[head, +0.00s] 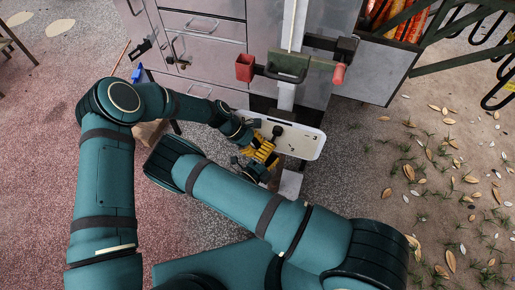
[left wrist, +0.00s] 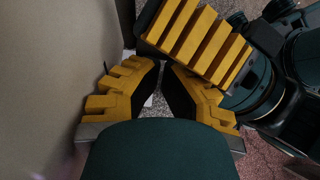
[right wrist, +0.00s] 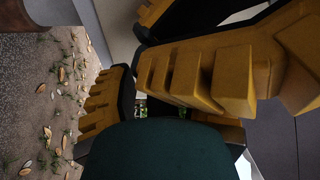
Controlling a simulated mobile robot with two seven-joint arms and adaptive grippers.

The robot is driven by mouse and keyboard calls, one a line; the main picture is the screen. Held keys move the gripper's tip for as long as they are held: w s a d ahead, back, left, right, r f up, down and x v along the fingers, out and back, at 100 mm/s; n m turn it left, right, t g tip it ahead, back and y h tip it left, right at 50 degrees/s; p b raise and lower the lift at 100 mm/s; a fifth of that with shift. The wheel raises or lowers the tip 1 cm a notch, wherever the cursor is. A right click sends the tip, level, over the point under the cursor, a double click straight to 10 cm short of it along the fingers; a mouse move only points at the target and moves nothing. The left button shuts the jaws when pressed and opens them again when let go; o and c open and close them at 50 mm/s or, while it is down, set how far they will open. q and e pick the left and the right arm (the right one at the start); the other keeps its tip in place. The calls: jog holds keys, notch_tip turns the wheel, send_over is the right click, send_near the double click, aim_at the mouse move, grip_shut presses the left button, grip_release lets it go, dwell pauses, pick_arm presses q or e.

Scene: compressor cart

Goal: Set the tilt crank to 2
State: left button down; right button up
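A white panel (head: 308,142) with small dark marks stands at the front of the cart, with a black knob-like part (head: 278,130) at its left. Whether this part is the tilt crank I cannot tell. My left gripper (head: 262,146) and right gripper (head: 252,168) are close together at the panel's left end, overlapping in the head view. In the left wrist view, my left fingers (left wrist: 162,72) have tips close together, with the right gripper's yellow fingers across them. In the right wrist view, yellow fingers (right wrist: 195,75) hide most of my right fingers. Any contact with a crank is hidden.
Above the panel are a green bracket (head: 287,66), a red cup (head: 245,67) and a red handle (head: 339,74). Grey drawers (head: 205,55) stand behind. Black hooks and a green frame are at the upper right. The leaf-strewn ground (head: 440,190) at right is free.

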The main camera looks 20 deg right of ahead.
pick_arm(q)
jog(key=shift+s+d+r, duration=0.15)
jog(key=shift+s+d, duration=0.1)
jog(key=shift+s, duration=0.05)
pick_arm(e)
jog(key=shift+w+a+r, duration=0.1)
jog(key=shift+w+r, duration=0.05)
